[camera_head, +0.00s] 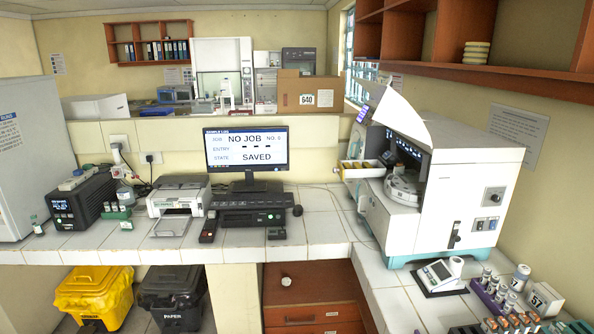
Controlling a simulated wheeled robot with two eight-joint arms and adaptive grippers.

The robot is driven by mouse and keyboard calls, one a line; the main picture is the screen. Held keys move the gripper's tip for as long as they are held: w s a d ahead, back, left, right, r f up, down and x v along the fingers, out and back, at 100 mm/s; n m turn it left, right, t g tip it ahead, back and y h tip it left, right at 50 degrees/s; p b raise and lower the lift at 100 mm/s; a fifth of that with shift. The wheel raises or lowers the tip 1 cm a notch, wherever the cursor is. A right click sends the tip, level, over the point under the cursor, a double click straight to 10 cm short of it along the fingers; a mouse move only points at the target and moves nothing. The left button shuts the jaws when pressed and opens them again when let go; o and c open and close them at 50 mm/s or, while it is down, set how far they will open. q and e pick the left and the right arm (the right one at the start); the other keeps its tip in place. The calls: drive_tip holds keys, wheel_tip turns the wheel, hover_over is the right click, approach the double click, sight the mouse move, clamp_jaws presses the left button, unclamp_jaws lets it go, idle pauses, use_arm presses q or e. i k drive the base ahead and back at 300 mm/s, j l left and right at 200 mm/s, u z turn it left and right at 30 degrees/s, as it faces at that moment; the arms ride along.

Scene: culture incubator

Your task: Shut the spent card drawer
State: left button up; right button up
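A white and teal benchtop analyser (480,165) stands on the right-hand counter. A small white drawer (364,173) sticks out from its left side, open, with yellow and dark items in it. I take this to be the spent card drawer, though no label on it can be read. The analyser's front cover (399,112) is tilted up, and a round white part (402,187) shows inside the opening. Neither of my grippers is in view.
A monitor (247,149) reading "NO JOB" and "SAVED" stands left of the drawer, with a printer (178,199) beyond it. A small meter (441,274) and racks of vials (497,290) sit in front of the analyser.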

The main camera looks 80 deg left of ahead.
sight(350, 168)
drive_tip(key=j+u, duration=0.1)
drive_tip(key=u, duration=2.05)
drive_tip(key=l+u, duration=0.15)
drive_tip(key=u, duration=0.3)
drive_tip(key=i+j+u, duration=0.1)
drive_tip(key=i+u, duration=0.35)
drive_tip(key=i, duration=0.4)
